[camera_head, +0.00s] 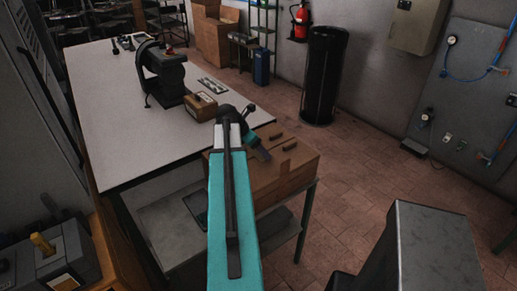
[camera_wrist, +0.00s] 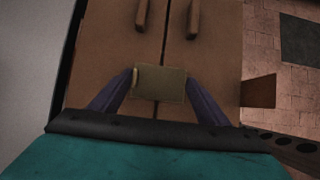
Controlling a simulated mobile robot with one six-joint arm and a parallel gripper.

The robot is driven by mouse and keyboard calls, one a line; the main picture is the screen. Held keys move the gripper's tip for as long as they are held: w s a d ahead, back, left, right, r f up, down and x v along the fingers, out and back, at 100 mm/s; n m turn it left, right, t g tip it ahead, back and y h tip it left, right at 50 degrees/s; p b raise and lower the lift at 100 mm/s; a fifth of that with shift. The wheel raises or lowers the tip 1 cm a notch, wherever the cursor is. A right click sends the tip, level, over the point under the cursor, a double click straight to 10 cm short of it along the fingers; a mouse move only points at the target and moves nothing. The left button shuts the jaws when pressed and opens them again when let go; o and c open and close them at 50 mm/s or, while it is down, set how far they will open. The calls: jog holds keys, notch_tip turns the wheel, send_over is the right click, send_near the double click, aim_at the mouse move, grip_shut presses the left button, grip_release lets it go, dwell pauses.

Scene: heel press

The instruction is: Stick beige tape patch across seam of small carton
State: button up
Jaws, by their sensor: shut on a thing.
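My gripper (camera_head: 262,155) is over the carton top. In the wrist view my gripper (camera_wrist: 159,80) is shut on the beige tape patch (camera_wrist: 160,88), a small flat rectangle between the fingertips. The patch lies over the seam line in that view. I cannot tell whether it touches the carton. In the head view my arm and gripper hide the patch.
Two raised brown pieces (camera_wrist: 193,18) flank the seam farther along the carton. A brown flap (camera_wrist: 258,91) sticks out at its right side. A small labelled box (camera_head: 200,106) and a dark press (camera_head: 165,75) stand on the white table (camera_head: 110,110). Tiled floor lies right.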

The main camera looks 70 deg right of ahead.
jog(key=shift+a+f, duration=0.15)
jog(key=shift+f, duration=0.1)
jog(key=o, duration=0.9)
jog(key=shift+c, duration=0.2)
jog(key=shift+s, duration=0.1)
jog(key=shift+o, duration=1.2)
jog(key=shift+r+p, duration=0.4)
jog(key=shift+r, duration=0.05)
notch_tip(320, 180, up, 6)
jog(key=p, duration=0.5)
jog(key=shift+r, duration=0.25)
